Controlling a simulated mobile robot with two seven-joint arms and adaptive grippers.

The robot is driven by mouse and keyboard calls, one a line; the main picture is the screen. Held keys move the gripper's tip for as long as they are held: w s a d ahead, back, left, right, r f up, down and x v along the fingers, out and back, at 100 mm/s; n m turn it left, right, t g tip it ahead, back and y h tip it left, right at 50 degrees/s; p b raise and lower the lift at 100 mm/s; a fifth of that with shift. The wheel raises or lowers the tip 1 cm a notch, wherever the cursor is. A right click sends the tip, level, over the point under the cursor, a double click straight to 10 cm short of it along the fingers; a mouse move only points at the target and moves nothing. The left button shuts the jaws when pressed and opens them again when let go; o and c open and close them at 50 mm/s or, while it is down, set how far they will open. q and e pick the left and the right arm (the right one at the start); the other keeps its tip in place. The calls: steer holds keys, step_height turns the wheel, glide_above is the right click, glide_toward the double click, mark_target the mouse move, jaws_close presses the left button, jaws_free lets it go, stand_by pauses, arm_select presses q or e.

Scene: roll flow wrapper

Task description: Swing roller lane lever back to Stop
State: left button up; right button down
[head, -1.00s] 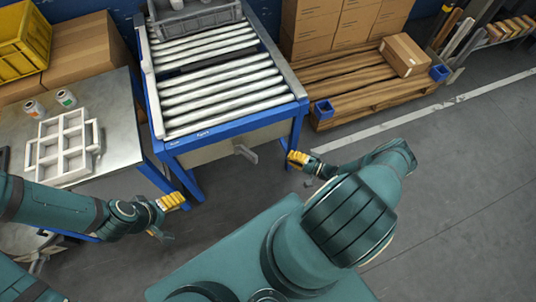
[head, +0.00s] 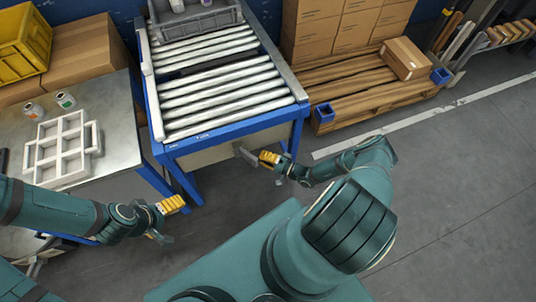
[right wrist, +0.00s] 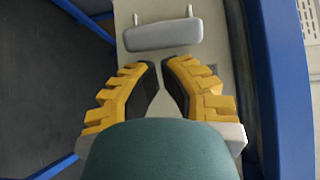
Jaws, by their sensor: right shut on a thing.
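The grey lever (head: 242,153) sticks out from the front panel under the roller lane (head: 222,90). In the right wrist view its pale grey handle (right wrist: 163,34) lies crosswise just past the fingertips. My right gripper (head: 262,158) is at the lever, on its right side in the head view. Its yellow fingers (right wrist: 161,72) are drawn close together, shut on the lever; the exact contact is hard to see. My left gripper (head: 178,220) is open and empty, left of the lane's front leg, away from the lever. Small labels on the lane's front edge are too small to read.
A steel table (head: 110,115) with a white divided tray (head: 62,150) stands left. A grey crate (head: 195,18) sits at the lane's far end. A blue lane leg (head: 297,135) stands close to my right gripper. A wooden pallet (head: 375,95) with boxes lies right.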

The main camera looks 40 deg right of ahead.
arm_select(q)
steer(key=shift+r, duration=0.15)
arm_select(e)
steer(key=shift+s+a, duration=0.1)
steer(key=shift+a, duration=0.05)
arm_select(q)
steer(key=shift+s+a+r+p, duration=0.15)
steer(key=shift+r+p, duration=0.1)
steer(key=shift+p, duration=0.15)
arm_select(e)
steer(key=shift+s+a+m+t+h, duration=0.2)
steer(key=shift+m+t+h, duration=0.15)
steer(key=shift+h, duration=0.25)
